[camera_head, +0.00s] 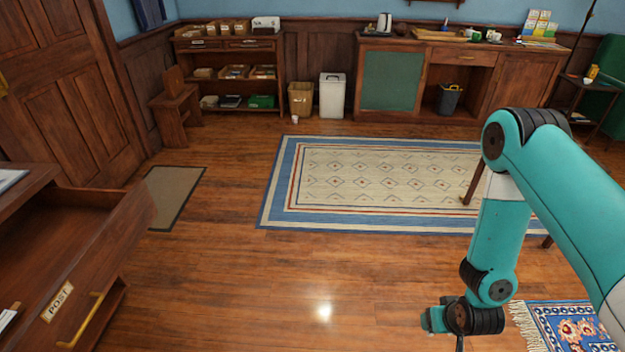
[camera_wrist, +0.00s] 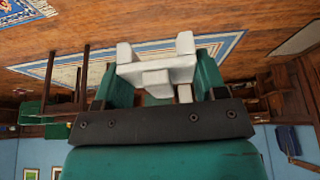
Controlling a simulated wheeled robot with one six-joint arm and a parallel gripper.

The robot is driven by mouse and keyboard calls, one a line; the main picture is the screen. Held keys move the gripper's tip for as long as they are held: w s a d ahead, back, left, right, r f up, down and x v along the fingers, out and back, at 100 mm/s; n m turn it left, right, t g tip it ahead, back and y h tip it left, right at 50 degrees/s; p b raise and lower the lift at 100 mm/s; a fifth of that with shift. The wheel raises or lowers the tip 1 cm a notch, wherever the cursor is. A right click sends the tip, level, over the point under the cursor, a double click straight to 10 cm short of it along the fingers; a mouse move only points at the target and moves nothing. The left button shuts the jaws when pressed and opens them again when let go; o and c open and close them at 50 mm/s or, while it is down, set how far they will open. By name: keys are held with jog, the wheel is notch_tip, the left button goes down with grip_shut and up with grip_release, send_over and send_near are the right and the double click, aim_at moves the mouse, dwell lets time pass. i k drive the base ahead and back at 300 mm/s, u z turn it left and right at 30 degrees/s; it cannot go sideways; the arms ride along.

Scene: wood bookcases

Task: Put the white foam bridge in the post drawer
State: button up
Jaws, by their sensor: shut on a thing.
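The white foam bridge (camera_wrist: 170,66) is a blocky white piece with raised ends, held between the two teal fingers of my gripper (camera_wrist: 157,78) in the wrist view. My gripper is shut on it. In the head view my wrist is low at the bottom right, and the fingers and the bridge are out of frame. The post drawer (camera_head: 88,285) is at the lower left in the head view, pulled open, with a "POST" label and a brass handle on its front. My gripper is well to the right of it, across bare floor.
Wooden floor (camera_head: 260,280) lies clear between my arm and the drawer. A dark mat (camera_head: 172,195) and a large patterned rug (camera_head: 375,180) lie beyond. Some papers (camera_head: 10,180) lie on top of the drawer cabinet. A fringed blue rug (camera_head: 575,328) is at the lower right.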

aim_at(61, 271)
jog(key=u, duration=0.15)
jog(key=i, duration=1.1)
jog(key=u, duration=1.1)
jog(key=i, duration=0.75)
jog(key=u, duration=0.8)
